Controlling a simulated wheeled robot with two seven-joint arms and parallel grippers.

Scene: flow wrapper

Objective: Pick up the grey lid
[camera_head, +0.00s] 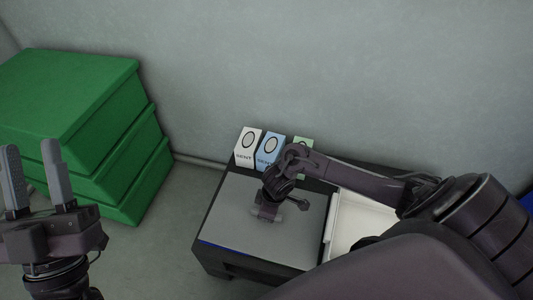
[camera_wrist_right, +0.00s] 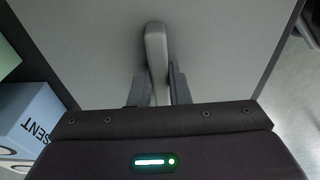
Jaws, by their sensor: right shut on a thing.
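The grey lid (camera_head: 240,222) lies flat over the left part of the dark table in the head view. A strip of blue shows under its front-left edge. In the right wrist view the lid (camera_wrist_right: 100,50) fills most of the picture, and its grey bar handle (camera_wrist_right: 156,50) stands between my fingers. My right gripper (camera_wrist_right: 158,88) is shut on that handle. In the head view my right gripper (camera_head: 268,208) is over the middle of the lid, partly hidden by its own wrist. My left gripper (camera_head: 38,175) is open and empty at the far left, away from the table.
White (camera_head: 248,147), blue (camera_head: 269,149) and green (camera_head: 302,144) cartons stand along the table's back edge, close to my right forearm. A white tray (camera_head: 362,222) is right of the lid. Stacked green crates (camera_head: 70,95) stand at left. Floor shows between crates and table.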

